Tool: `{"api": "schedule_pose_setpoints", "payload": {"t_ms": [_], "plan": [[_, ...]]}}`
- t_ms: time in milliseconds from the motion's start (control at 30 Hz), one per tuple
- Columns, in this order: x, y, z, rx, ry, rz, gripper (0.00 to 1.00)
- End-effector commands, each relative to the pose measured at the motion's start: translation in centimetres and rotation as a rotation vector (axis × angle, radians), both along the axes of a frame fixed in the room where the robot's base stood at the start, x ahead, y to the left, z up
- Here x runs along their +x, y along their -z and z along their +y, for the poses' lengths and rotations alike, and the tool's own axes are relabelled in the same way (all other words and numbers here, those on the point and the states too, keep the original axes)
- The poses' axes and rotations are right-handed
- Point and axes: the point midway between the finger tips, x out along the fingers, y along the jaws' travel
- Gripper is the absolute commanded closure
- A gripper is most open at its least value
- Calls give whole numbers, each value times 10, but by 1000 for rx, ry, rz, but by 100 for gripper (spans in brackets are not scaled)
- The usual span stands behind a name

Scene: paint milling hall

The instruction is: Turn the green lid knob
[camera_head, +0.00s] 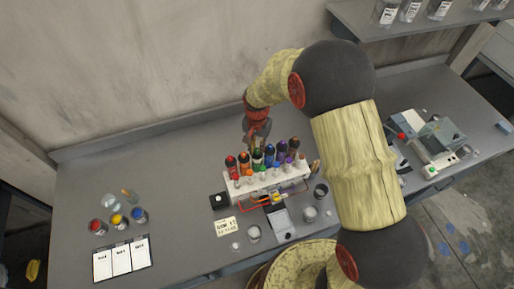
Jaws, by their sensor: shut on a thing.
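A row of bottles with coloured lids stands in a white rack (268,182) on the grey bench. The bottle with the green lid (257,155) is in the middle of the row, between an orange one (244,161) and a blue one (269,155). My gripper (252,142) comes down from behind and above and is shut at the top of the green-lidded bottle. Its fingers hide most of the knob there. The contact is too small to make out finely.
Small jars (118,220) and a sheet of labelled cards (122,259) lie at the left. A white device with a clear cover (436,140) stands at the right. Cups (254,233) and a small card (226,227) are in front of the rack. The bench behind the left jars is clear.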

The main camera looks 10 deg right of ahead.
Motion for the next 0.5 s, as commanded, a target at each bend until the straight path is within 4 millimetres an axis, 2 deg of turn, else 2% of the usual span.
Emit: {"api": "schedule_pose_setpoints", "payload": {"t_ms": [500], "plan": [[1, 1, 1, 1, -392, -4, 100]]}}
